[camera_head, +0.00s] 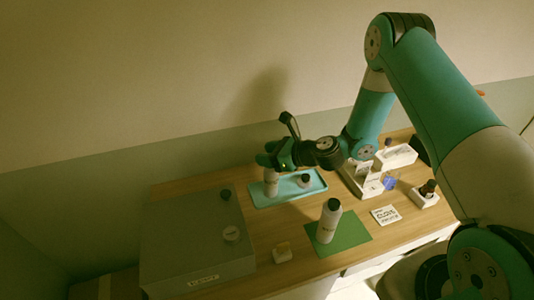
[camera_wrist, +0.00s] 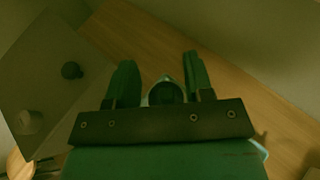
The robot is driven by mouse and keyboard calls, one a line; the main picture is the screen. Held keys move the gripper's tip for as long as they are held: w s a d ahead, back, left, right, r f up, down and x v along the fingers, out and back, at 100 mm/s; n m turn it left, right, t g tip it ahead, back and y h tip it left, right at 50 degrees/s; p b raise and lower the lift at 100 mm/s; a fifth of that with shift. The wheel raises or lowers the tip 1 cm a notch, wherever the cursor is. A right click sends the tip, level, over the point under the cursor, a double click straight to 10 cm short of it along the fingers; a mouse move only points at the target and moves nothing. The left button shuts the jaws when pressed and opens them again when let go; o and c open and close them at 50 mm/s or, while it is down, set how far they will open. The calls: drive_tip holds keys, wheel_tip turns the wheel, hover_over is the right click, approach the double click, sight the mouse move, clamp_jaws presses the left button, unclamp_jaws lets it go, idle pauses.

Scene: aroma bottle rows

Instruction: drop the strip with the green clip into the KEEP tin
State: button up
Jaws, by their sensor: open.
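My gripper (camera_head: 274,162) is over the teal tray (camera_head: 315,186) at the back of the table. In the wrist view its two fingers (camera_wrist: 158,66) are apart, with a round bottle top (camera_wrist: 165,92) showing between them. In the head view this pale bottle (camera_head: 271,184) stands upright on the tray below the gripper; I cannot tell whether the fingers touch it. My arm covers part of the right side.
A grey box (camera_head: 180,240) with dark and pale knobs fills the left. A dark-capped bottle (camera_head: 328,220) stands on a green mat (camera_head: 350,238). A small cream block (camera_head: 282,253), a lettered card (camera_head: 385,215), a white rack (camera_head: 362,180) and a dark bottle (camera_head: 428,188) are nearby.

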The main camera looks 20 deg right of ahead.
drive_tip(key=s+d, duration=0.6)
drive_tip(key=shift+s+d+b, duration=0.15)
drive_tip(key=shift+d+b, duration=0.05)
drive_tip(key=shift+b, duration=0.15)
drive_tip(key=s+a+r+n+g+b, duration=0.35)
drive_tip(key=a+n, duration=0.25)
drive_tip(key=n, duration=0.3)
drive_tip(key=s+a+r+n+g+b, duration=0.3)
drive_tip(key=s+a+n+g+b, duration=0.15)
drive_tip(key=n, duration=0.45)
drive_tip(key=s+r+n+g+h+b, duration=0.1)
drive_tip(key=s+r+n+h+b, duration=0.2)
drive_tip(key=s+n, duration=1.3)
drive_tip(key=s+h+b, duration=0.1)
drive_tip(key=h+b, duration=0.1)
drive_tip(key=shift+s+d+r+g+b, duration=0.2)
drive_tip(key=shift+g+b, duration=0.1)
